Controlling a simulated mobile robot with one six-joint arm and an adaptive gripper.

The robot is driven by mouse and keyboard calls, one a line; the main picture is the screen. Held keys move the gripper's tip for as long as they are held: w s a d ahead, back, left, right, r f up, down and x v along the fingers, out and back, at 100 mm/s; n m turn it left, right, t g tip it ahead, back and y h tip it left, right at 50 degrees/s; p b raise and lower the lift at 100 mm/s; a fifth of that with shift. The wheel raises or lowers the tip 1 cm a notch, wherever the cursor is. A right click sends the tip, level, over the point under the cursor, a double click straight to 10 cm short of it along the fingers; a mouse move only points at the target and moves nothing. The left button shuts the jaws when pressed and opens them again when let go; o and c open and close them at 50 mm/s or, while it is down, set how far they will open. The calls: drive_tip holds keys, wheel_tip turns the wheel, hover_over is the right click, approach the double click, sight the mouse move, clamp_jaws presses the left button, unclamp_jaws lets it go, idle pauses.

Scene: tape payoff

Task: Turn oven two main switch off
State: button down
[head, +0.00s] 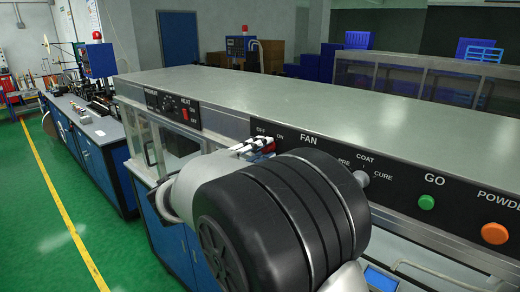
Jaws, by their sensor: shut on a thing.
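The oven (285,88) is a long grey steel cabinet with a black control strip along its front edge. OFF and ON labels sit beside the word FAN on that strip. My gripper (262,146) is up against the strip just below these labels. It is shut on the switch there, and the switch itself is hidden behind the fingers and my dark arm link. Its handle position cannot be seen. I cannot read any "oven two" or main switch label. A red switch (186,115) marked HEAT with ON and OFF is clear of the gripper to the left.
A selector knob (361,178) marked COAT and CURE, a green GO button (426,202) and an orange button (495,233) are to the right of my arm. A workbench (92,125) with machinery stands at left. The green floor (40,235) is free at left.

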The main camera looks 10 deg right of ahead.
drive_tip(key=c, duration=1.3)
unclamp_jaws()
drive_tip(key=v, duration=1.2)
